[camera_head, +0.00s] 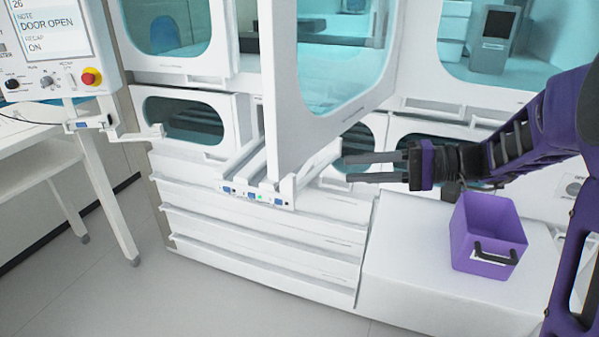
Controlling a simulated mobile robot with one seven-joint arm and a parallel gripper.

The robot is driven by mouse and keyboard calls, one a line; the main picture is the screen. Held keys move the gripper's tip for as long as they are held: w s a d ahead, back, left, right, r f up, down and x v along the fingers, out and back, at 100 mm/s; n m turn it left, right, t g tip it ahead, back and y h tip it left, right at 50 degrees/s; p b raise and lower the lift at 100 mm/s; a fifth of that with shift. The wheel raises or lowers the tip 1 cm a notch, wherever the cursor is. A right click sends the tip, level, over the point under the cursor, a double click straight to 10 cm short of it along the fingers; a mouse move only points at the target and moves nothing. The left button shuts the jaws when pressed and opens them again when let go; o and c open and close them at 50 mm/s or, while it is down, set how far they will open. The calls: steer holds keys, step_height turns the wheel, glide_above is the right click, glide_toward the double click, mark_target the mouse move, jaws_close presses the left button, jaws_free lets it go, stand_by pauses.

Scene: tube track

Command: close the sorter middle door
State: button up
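The sorter middle door (283,110) is a tall white panel with a rounded teal window. It stands swung open, jutting out from the white sorter cabinet (260,243) toward me. Its top is cut off by the picture's edge. My gripper (346,168) is just right of the door's lower part. Its two dark fingers point left and are apart, with nothing seen between them. I cannot tell whether the fingertips touch the door. A control screen (50,30) at the upper left reads "DOOR OPEN".
A purple bin (487,232) with a black handle stands on a white ledge (400,275) below my arm. A white tray-like rail (262,192) sticks out under the door. A white table (60,160) is at the left. The grey floor in front is clear.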

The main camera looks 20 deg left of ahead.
steer(key=a+f, duration=0.2)
steer(key=a, duration=0.9)
steer(key=shift+s, duration=0.45)
jaws_close()
stand_by(0.6)
